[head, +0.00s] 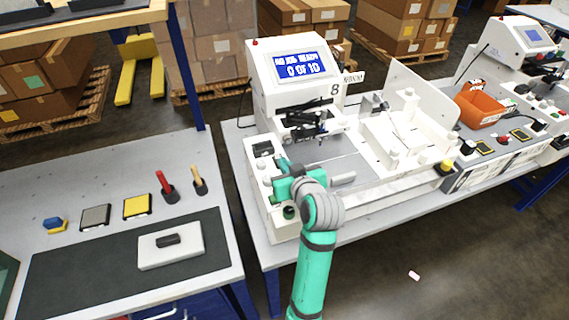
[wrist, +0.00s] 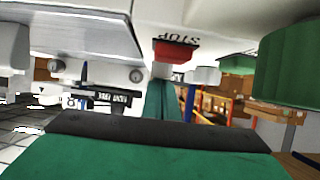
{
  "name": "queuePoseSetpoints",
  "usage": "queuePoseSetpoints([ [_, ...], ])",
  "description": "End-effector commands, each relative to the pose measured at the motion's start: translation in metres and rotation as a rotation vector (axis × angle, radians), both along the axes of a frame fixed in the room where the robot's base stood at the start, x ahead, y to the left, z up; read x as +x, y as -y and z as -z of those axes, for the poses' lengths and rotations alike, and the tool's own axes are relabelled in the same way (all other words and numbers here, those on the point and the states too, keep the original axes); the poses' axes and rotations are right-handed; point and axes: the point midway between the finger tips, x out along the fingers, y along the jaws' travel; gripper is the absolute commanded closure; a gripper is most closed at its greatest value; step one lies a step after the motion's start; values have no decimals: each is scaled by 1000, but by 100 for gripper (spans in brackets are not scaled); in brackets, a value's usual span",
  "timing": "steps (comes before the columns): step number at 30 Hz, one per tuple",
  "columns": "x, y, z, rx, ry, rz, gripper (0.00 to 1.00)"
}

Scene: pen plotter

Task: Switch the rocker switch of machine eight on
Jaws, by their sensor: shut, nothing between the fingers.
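Machine eight (head: 290,95) is the white plotter with a lit blue screen (head: 300,67) and a number 8 sign (head: 335,90). My gripper (head: 284,180) is shut and empty at the left front control panel of this machine. In the wrist view, a dark finger edge (wrist: 160,128) spans the bottom. Beyond it are a red button (wrist: 175,50) under an upside-down STOP label and a large green knob (wrist: 290,65). A small dark fitting (head: 263,149) sits on the panel behind my gripper. I cannot make out for sure which part is the rocker switch, or its position.
A dark green knob (head: 289,212) is at the panel's front corner. The plotter bed (head: 395,135) lies to the right, and a second machine with an orange bin (head: 480,108) stands beyond. A workbench (head: 60,180) with tools is on the left. The floor in front is mostly clear.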

Motion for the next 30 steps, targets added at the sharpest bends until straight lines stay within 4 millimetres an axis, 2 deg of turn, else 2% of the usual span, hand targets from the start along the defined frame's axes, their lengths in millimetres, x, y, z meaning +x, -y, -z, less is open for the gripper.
queuePoseSetpoints([
  [12, 0, 0, -16, 0, 2, 1, 100],
  [23, 0, -2, -17, 1, 1, -3, 100],
  [26, 0, -2, -22, 0, 2, -4, 100],
  [30, -2, -2, -39, -1, 5, -4, 100],
])
